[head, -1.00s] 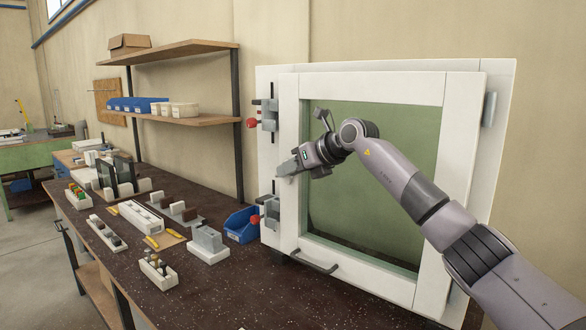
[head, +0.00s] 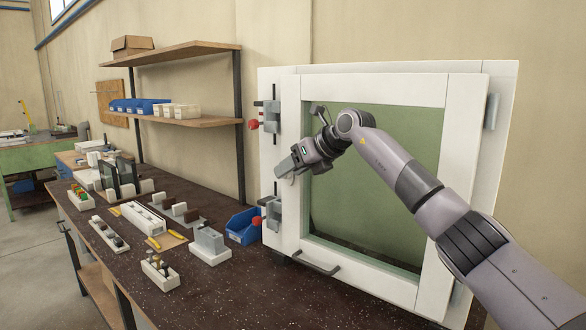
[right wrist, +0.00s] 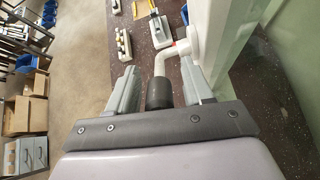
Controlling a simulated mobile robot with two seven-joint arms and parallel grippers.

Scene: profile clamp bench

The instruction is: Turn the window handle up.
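The white-framed window sash (head: 375,89) with a green pane stands upright on the bench. Its handle (right wrist: 159,92) shows in the right wrist view as a white bent neck ending in a dark grip. My right gripper (head: 284,169) is at the left stile of the sash in the head view. In the right wrist view the two grey fingers of this gripper (right wrist: 160,90) stand apart, one on each side of the dark grip, with a narrow gap visible on both sides. In the head view the gripper mostly hides the handle. My left gripper is not in view.
Clamps with red knobs, an upper one (head: 270,115) and a lower one (head: 273,213), sit at the frame's left edge. A dark pull bar (head: 318,267) is at the bottom. A blue bin (head: 243,226) and several small fixtures stand left on the dark bench (head: 225,290).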

